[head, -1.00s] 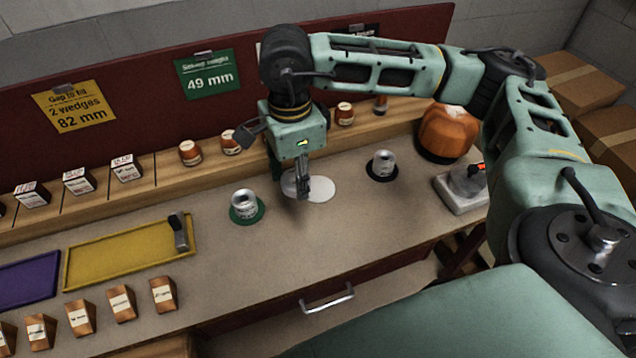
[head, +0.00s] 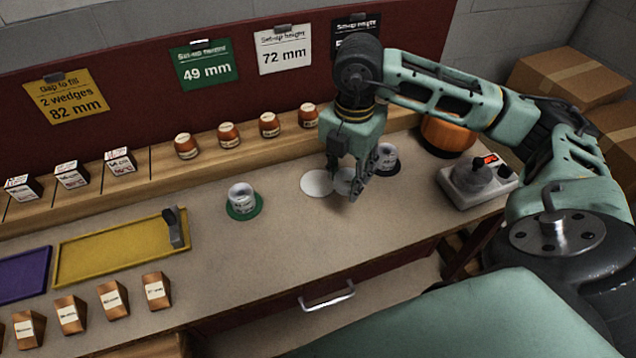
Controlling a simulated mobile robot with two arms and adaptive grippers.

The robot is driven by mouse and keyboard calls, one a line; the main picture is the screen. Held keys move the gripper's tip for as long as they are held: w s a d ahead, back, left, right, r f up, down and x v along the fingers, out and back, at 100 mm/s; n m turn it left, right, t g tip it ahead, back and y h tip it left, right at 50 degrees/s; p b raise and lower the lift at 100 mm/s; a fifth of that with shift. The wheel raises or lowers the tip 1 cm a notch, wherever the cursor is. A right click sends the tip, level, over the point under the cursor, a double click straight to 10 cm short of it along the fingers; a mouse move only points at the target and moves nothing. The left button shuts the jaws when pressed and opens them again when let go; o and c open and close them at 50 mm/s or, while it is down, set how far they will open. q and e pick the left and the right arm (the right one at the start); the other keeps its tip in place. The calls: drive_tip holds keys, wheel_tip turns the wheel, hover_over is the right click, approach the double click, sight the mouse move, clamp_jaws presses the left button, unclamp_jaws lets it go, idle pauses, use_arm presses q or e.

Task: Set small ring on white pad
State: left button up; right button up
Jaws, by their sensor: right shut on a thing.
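The white pad (head: 316,183) is a flat round disc on the bench, between a green pad (head: 244,212) and a black pad under a grey cylinder. My right gripper (head: 358,190) points down just right of the white pad. It is shut on a small pale grey round piece (head: 344,181), apparently the small ring. The fingers partly hide this piece. It overlaps the pad's right edge in the picture; its height above the bench cannot be told. My left gripper is not in view.
Grey labelled cylinders stand on the green pad (head: 241,195) and black pad (head: 388,154). A grey device with a red part (head: 478,178) and an orange round object (head: 446,134) are to the right. A yellow tray (head: 110,252) is left. Bench front of the pads is clear.

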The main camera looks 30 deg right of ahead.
drive_tip(key=shift+w+f, duration=0.15)
drive_tip(key=shift+w, duration=0.1)
drive_tip(key=p, duration=0.2)
hover_over(317, 182)
drive_tip(key=shift+m, duration=0.3)
wheel_tip(317, 182, down, 7)
drive_tip(key=shift+r, duration=0.15)
wheel_tip(317, 182, down, 3)
drive_tip(key=shift+f+p, duration=0.1)
drive_tip(key=shift+p, duration=0.6)
drive_tip(key=shift+f, duration=0.45)
drive_tip(key=shift+f, duration=0.1)
drive_tip(key=o, duration=0.8)
drive_tip(key=shift+f, duration=0.1)
drive_tip(key=o, duration=0.4)
drive_tip(key=shift+o, duration=0.2)
